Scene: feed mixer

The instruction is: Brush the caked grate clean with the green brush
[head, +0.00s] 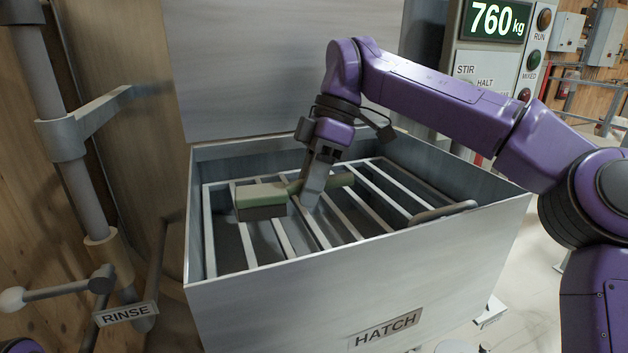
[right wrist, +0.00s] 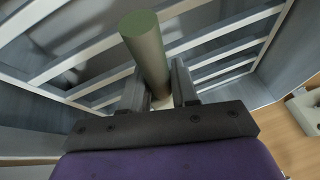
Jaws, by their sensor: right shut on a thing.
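The green brush (head: 261,200) is in the hatch box, its block head lying over the left part of the grate and its handle pointing right. My right gripper (head: 308,190) is shut on its handle, which also shows between the fingers in the right wrist view (right wrist: 147,55). The grate (head: 222,232) is a frame of pale bars inside the box. The bars that show look pale; any caking under the brush is hidden. I cannot tell whether the bristles touch the bars. My left gripper is not in view.
The grey box's front wall (head: 300,295) bears a HATCH plate (head: 385,328), and its lid (head: 275,70) stands open behind. A dark curved handle (head: 442,212) lies at the grate's right. A RINSE lever (head: 60,290) and pipe stand left. A control panel (head: 495,65) reads 760 kg.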

